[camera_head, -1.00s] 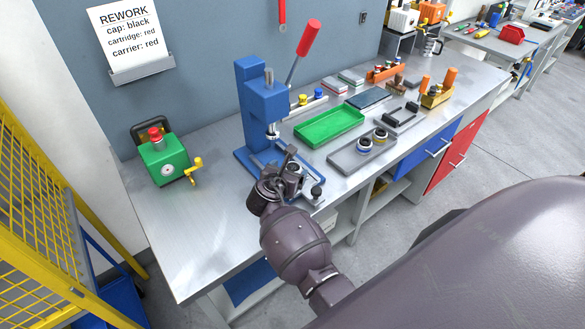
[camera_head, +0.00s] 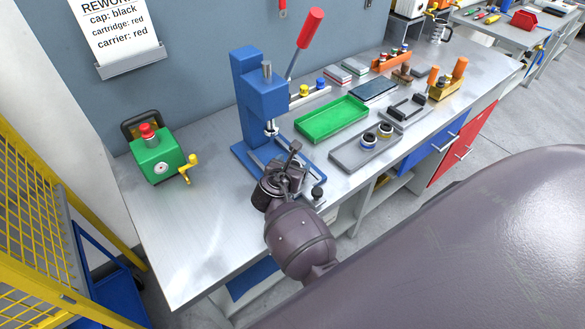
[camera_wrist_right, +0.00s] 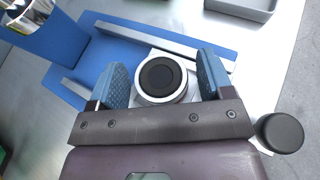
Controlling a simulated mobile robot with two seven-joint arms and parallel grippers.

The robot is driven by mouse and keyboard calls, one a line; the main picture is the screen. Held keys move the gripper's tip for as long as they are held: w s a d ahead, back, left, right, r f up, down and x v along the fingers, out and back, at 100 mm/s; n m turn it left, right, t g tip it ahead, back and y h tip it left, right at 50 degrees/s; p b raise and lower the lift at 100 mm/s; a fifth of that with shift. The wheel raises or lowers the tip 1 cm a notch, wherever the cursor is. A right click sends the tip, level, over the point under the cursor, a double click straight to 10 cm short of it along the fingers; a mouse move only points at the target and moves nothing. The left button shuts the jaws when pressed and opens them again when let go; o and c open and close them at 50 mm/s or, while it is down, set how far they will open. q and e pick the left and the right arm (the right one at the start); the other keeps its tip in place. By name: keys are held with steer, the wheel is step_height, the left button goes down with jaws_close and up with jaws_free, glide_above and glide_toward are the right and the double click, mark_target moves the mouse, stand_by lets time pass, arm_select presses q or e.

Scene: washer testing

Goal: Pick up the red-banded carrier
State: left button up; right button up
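My right gripper (camera_head: 292,165) is low over the front of the blue press base. In the right wrist view it is open (camera_wrist_right: 163,78), with its two blue-padded fingers on either side of a round part (camera_wrist_right: 160,79). This part has a white rim and a black centre, and a gap shows on each side. No red band shows on it from above, so I cannot tell whether it is the red-banded carrier. In the head view the gripper mostly hides it. Two similar round parts (camera_head: 368,140) stand on a grey tray (camera_head: 345,157). My left gripper is out of view.
The blue press (camera_head: 258,90) with its red handle (camera_head: 310,28) rises just behind the gripper. A black knob (camera_wrist_right: 280,133) stands close to the right finger. A green tray (camera_head: 330,120) lies to the right, and a green device (camera_head: 157,160) is at the left.

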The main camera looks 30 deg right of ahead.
steer(key=c, duration=0.7)
steer(key=shift+c, duration=1.1)
steer(key=shift+w+r, duration=0.1)
